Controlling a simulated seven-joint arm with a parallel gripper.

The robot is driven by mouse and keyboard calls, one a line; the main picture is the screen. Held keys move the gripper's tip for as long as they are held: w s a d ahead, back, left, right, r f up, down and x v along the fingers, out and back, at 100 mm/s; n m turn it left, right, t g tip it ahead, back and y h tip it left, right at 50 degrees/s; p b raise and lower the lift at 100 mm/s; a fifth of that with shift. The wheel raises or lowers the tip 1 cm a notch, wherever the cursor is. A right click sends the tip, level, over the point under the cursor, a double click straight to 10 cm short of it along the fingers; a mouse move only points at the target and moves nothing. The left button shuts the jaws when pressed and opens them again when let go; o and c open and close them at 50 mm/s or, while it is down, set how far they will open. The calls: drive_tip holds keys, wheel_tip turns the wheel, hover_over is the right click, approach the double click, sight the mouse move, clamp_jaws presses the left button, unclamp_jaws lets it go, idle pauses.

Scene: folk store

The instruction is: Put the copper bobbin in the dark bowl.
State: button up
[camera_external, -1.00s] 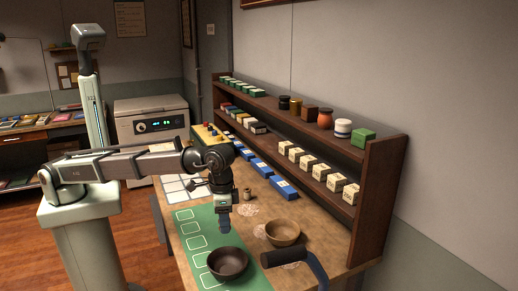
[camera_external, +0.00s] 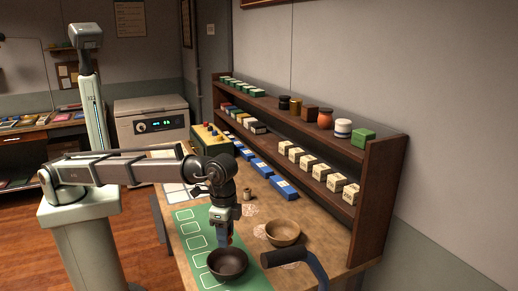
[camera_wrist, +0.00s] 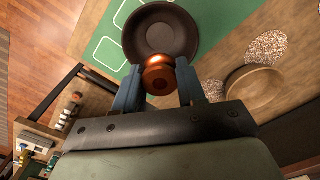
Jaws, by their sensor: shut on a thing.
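The copper bobbin (camera_wrist: 158,78) is between the two fingers of my gripper (camera_wrist: 160,88) in the wrist view, and the gripper is shut on it. In the external view my gripper (camera_external: 224,240) points down just behind the dark bowl (camera_external: 228,264), and the bobbin is hard to make out there. The dark bowl also shows in the wrist view (camera_wrist: 160,28), beyond the fingertips. The bowl looks empty and stands on the green mat (camera_external: 190,228). The bobbin overlaps the bowl's near rim in the wrist view; I cannot tell its height above it.
A tan wooden bowl (camera_external: 283,232) stands right of the dark bowl. A dark cylinder-ended handle (camera_external: 285,257) is at the table's front right. A small spool (camera_external: 247,195) stands behind. The shelf (camera_external: 372,195) with boxes and jars bounds the right side.

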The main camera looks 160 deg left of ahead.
hover_over(228, 271)
drive_tip(key=shift+f, duration=4.4)
drive_tip(key=o, duration=1.1)
drive_tip(key=shift+o, duration=0.2)
wheel_tip(228, 271, up, 7)
